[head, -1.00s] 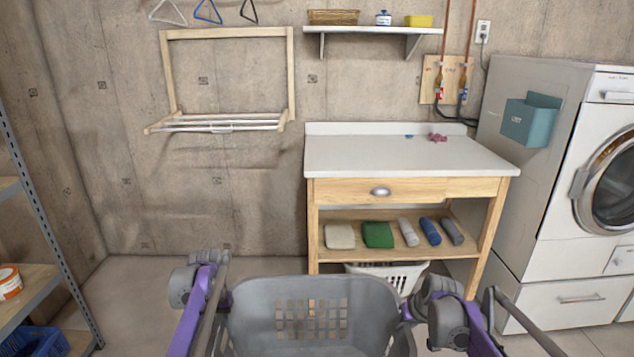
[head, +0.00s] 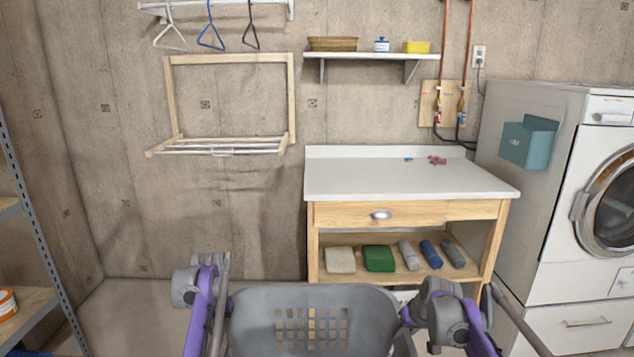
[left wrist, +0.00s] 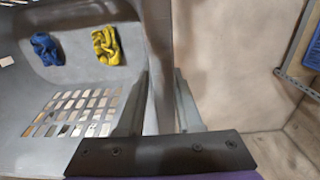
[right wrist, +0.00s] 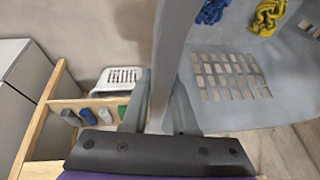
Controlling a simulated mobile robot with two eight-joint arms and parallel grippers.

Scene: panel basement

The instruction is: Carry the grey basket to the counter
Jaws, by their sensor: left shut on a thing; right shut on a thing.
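The grey basket (head: 312,310) is held up in front of me at the bottom of the head view, its slotted wall facing the counter. My left gripper (left wrist: 160,105) is shut on the basket's rim on its left side. My right gripper (right wrist: 158,105) is shut on the rim on its right side. A blue cloth (left wrist: 47,48) and a yellow cloth (left wrist: 106,45) lie inside the basket. The counter (head: 400,178) has a white top and stands beyond the basket, slightly to the right. The two are apart.
A pink cloth (head: 437,160) and a small blue item (head: 408,159) lie at the counter's back. Folded towels (head: 378,258) sit on its lower shelf, with a white basket (right wrist: 118,80) beneath. A washing machine (head: 600,210) stands right; a metal shelf (head: 30,310) stands left.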

